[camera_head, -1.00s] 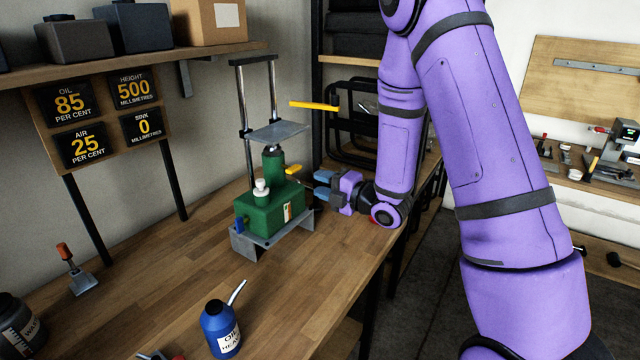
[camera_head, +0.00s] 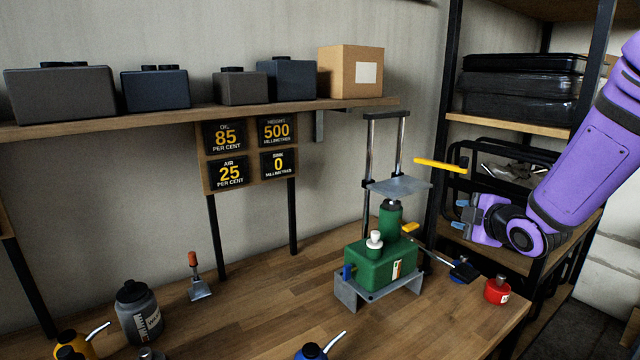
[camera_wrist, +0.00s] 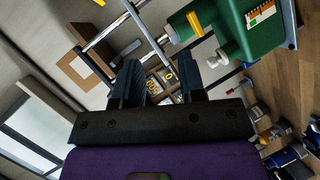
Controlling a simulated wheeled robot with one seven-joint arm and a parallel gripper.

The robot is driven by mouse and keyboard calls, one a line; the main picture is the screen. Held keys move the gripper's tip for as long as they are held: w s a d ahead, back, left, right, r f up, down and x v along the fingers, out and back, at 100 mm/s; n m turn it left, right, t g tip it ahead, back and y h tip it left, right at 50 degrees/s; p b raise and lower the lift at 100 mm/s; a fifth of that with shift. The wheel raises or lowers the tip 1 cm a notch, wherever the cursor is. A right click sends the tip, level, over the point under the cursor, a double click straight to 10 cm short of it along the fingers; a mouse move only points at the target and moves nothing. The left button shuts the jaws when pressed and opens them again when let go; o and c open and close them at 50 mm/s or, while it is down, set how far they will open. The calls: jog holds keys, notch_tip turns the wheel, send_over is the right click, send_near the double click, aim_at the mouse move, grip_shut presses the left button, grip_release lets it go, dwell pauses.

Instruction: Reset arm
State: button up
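My arm is purple, and my gripper (camera_head: 458,214) is at the right of the head view, to the right of the green hydraulic unit (camera_head: 382,266) and apart from it. In the wrist view my gripper (camera_wrist: 158,72) has its two dark fingers spread with nothing held between them. The green unit (camera_wrist: 250,28) also shows there at the upper right, beyond the fingers.
A dark rack post (camera_head: 447,110) stands just behind my gripper.

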jog(key=s+d+r+m+g+h, duration=0.2)
jog(key=s+r+m+g+h, duration=0.2)
jog(key=s+r+m, duration=0.65)
jog(key=s+a+m+g, duration=0.3)
jog(key=s+m, duration=0.3)
jog(key=s, duration=1.5)
jog(key=shift+g+y, duration=0.3)
jog(key=shift+g, duration=0.5)
